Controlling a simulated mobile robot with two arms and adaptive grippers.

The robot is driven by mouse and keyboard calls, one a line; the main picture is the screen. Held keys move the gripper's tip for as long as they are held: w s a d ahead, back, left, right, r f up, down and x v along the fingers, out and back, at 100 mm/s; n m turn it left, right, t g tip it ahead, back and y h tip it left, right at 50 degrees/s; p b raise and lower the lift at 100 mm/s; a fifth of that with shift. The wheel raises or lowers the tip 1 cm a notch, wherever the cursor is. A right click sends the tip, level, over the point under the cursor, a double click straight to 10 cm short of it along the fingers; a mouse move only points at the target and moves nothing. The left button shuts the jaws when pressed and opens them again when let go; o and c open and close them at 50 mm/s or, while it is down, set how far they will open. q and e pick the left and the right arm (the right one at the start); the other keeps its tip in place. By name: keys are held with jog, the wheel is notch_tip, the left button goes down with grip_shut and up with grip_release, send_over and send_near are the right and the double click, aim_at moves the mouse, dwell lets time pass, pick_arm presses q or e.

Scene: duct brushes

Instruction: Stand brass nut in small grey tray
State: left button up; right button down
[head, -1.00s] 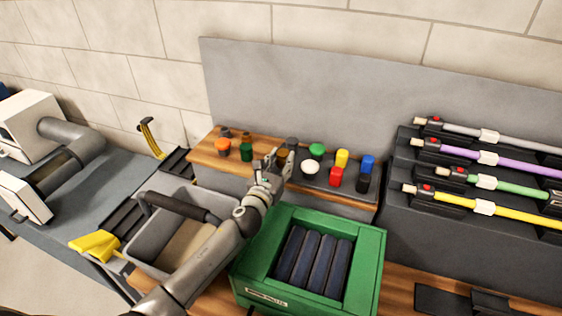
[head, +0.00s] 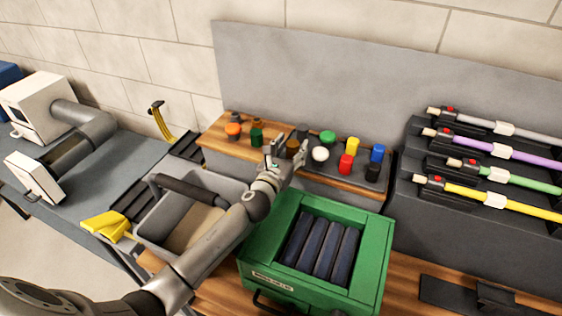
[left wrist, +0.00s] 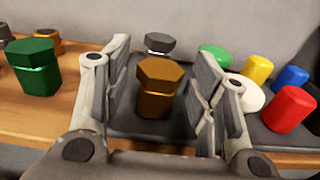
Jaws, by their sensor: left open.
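The brass nut (left wrist: 157,88), a brown-gold piece with a six-sided top, stands upright at the left end of the small grey tray (left wrist: 185,136) in the left wrist view. In the head view the brass nut (head: 293,146) is partly hidden by my fingers, and the small grey tray (head: 340,181) runs to the right of it. My left gripper (head: 284,152) is open. Its fingers (left wrist: 160,95) stand on either side of the nut, with gaps visible between them and it. My right gripper is out of view.
White, green, red, yellow, blue and black pieces share the tray. A green bottle-like piece (head: 256,133) and an orange one (head: 233,130) stand on the wood to the left. A green crate (head: 268,250) and a grey handled bin (head: 152,227) lie in front.

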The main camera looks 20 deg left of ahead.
pick_arm(q)
jog(key=s+b, duration=0.1)
jog(key=s, duration=0.9)
jog(key=shift+s+a+r+b, duration=0.15)
jog(key=shift+s+a+b, duration=0.05)
jog(key=shift+s+b, duration=0.2)
jog(key=shift+s+r, duration=0.15)
jog(key=shift+s, duration=0.45)
